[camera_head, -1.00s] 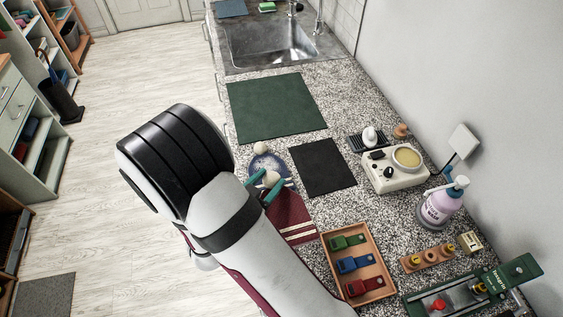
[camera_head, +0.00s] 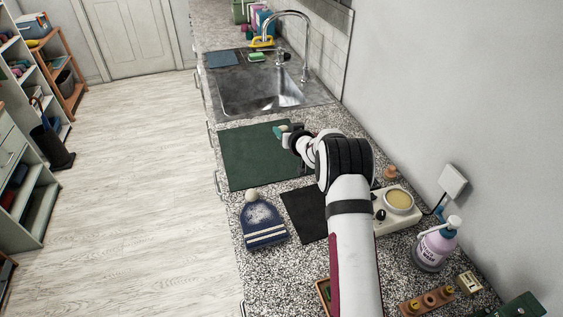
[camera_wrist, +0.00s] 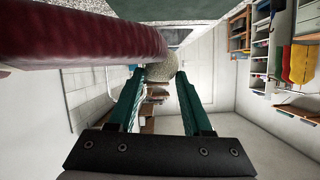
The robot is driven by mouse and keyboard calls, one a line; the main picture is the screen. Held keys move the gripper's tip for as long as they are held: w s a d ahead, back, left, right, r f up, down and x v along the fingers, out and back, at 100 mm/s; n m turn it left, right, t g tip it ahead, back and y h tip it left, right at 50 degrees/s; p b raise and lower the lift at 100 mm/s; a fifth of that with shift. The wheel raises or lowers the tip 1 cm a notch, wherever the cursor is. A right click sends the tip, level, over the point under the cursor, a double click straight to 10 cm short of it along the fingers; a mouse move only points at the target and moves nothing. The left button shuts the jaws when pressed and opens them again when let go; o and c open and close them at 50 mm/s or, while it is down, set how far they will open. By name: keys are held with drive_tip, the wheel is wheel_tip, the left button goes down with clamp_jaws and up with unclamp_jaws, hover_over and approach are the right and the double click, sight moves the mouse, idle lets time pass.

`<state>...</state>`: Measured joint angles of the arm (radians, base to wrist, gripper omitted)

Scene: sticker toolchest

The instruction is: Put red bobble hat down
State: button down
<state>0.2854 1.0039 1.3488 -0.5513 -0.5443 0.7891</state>
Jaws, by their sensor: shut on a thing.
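My gripper (camera_wrist: 160,76) has its teal fingers shut on the pale bobble (camera_wrist: 172,64) of the red bobble hat (camera_wrist: 90,32), in the wrist view. The dark red knitted hat stretches from the bobble to the left edge there. In the head view my gripper (camera_head: 283,131) is over the right part of the dark green mat (camera_head: 240,165). The hat's red body is mostly hidden there behind my gripper and arm. I cannot tell whether it touches the mat.
A blue bobble hat with white stripes (camera_head: 262,222) lies on the granite counter beside a black mat (camera_head: 300,213). The sink (camera_head: 262,92) is beyond the green mat. A device with a round pale top (camera_head: 398,203) and a soap bottle (camera_head: 436,246) stand right. The green mat's left part is clear.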

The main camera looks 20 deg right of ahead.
drive_tip(key=d, duration=0.3)
drive_tip(key=shift+d+f, duration=0.2)
drive_tip(key=shift+d, duration=0.2)
drive_tip(key=w+a+f, duration=0.4)
drive_tip(key=a, duration=0.1)
drive_tip(key=w+a+f, duration=0.2)
drive_tip(key=a, duration=0.1)
drive_tip(key=shift+w+a+f, duration=0.2)
drive_tip(key=shift+f, duration=0.05)
drive_tip(key=shift+w+a+f, duration=0.1)
drive_tip(key=shift+a+f, duration=0.05)
drive_tip(key=shift+f, duration=0.95)
drive_tip(key=shift+w+a+f, duration=0.1)
drive_tip(key=shift+a+f, duration=0.05)
drive_tip(key=shift+f, duration=0.95)
drive_tip(key=shift+c, duration=1.6)
unclamp_jaws()
drive_tip(key=shift+f, duration=0.1)
